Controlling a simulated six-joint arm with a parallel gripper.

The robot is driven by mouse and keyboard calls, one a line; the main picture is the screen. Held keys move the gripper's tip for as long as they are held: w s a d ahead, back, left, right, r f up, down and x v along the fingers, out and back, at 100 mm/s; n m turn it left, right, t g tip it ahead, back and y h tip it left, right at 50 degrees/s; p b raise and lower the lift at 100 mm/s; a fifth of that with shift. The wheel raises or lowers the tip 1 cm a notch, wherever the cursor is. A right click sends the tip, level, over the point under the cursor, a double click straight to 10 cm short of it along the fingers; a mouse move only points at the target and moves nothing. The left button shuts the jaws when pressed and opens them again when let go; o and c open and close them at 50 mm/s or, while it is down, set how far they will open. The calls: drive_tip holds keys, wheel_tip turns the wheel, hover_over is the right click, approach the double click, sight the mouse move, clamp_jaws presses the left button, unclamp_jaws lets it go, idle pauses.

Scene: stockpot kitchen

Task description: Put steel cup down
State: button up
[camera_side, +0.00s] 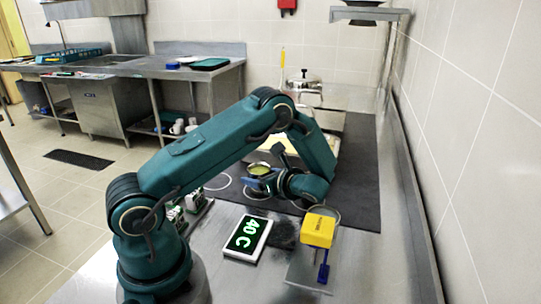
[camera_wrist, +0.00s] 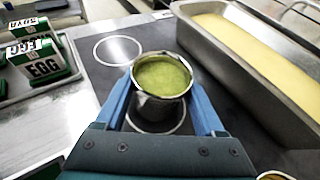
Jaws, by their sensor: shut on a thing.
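The steel cup (camera_wrist: 150,104) holds green liquid and sits between the two blue fingers of my gripper (camera_wrist: 162,106) in the wrist view. The fingers are shut on its sides, and it looks upright. In the side view the cup (camera_side: 258,172) is at my gripper (camera_side: 267,183), over the dark mat (camera_side: 357,190). A white ring (camera_wrist: 180,127) on the mat shows partly behind and below the cup. I cannot tell whether the cup's base touches the mat.
Another white ring (camera_wrist: 118,50) lies bare to the left. A long steel pan (camera_wrist: 238,86) of yellow liquid stands close on the right.

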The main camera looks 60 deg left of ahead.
drive_tip(key=shift+f, duration=0.1)
drive_tip(key=o, duration=1.6)
drive_tip(key=shift+c, duration=0.2)
